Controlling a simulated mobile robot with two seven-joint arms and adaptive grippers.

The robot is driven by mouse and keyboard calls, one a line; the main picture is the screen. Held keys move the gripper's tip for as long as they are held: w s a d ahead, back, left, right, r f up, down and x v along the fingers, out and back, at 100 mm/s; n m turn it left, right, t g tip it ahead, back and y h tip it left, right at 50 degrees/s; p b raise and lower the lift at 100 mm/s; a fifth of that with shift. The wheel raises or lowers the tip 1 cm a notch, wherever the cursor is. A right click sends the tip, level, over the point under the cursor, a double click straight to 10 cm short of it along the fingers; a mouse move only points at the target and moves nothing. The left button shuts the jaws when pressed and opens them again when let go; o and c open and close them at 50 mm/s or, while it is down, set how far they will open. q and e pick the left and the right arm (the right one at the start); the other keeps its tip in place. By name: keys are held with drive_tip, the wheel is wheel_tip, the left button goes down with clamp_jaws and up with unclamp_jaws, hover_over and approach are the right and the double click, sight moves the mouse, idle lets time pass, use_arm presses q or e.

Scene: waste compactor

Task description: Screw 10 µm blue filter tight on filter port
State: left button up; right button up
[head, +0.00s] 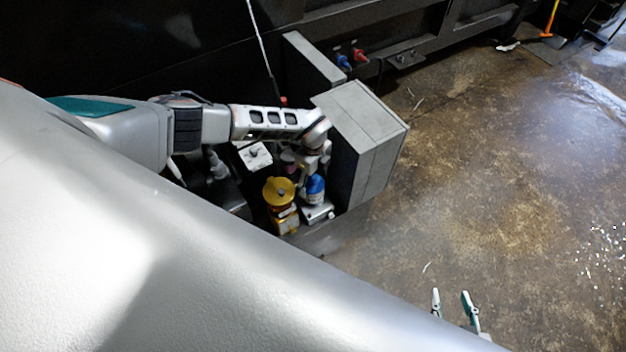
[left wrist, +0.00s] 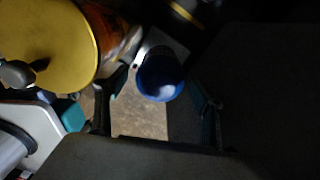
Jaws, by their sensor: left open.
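The blue filter (head: 315,186) shows its rounded blue top beside a yellow-topped unit. In the left wrist view the blue top (left wrist: 160,77) lies between the two fingers of my left gripper (left wrist: 156,90), which is open, with gaps on both sides.
The yellow-topped unit (head: 279,192) stands close to the left of the blue filter; its yellow lid (left wrist: 45,42) also fills the upper left of the left wrist view. A grey box (head: 367,135) stands close on the right. The concrete floor (head: 500,170) further right is open.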

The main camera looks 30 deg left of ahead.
use_arm(q)
drive_tip(key=n, duration=0.5)
drive_tip(key=c, duration=1.2)
drive_tip(key=m, duration=0.6)
drive_tip(key=o, duration=1.3)
drive_tip(key=shift+c, duration=0.5)
drive_tip(key=shift+r, duration=3.5)
